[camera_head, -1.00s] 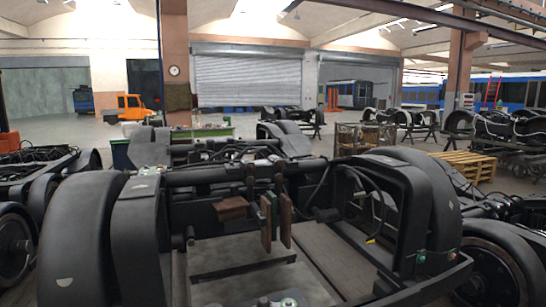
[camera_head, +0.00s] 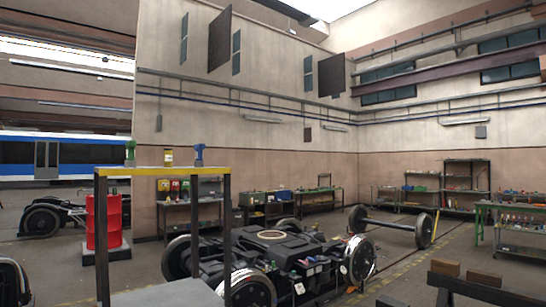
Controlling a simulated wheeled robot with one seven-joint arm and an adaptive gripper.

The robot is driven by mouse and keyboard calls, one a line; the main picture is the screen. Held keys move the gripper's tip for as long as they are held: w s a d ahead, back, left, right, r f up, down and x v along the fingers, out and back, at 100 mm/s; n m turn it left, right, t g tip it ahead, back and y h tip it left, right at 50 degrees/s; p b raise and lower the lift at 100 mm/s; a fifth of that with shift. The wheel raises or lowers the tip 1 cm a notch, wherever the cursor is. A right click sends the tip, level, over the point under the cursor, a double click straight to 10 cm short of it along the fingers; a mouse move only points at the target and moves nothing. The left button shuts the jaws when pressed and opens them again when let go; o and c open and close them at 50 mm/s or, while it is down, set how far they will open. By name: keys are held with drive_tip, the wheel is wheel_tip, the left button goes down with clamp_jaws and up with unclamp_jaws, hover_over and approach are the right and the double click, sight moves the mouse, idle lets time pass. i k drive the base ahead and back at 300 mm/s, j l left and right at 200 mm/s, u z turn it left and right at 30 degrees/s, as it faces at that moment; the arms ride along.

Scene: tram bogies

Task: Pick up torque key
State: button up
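I cannot make out a torque key for certain. Small tools, too small to name, lie on the workbenches along the back wall and on a green-framed bench (camera_head: 512,206) at the right. My gripper is not in view.
A bogie (camera_head: 275,248) with shiny wheels fills the lower middle. A wheelset (camera_head: 395,225) stands behind it. A red barrel (camera_head: 103,220) is behind the stand. Wooden blocks (camera_head: 445,268) lie at the lower right. Open floor lies right of the bogie.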

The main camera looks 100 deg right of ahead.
sight(199, 163)
drive_tip(key=z, duration=2.7)
drive_tip(key=i+l, duration=0.15)
drive_tip(key=i, duration=0.2)
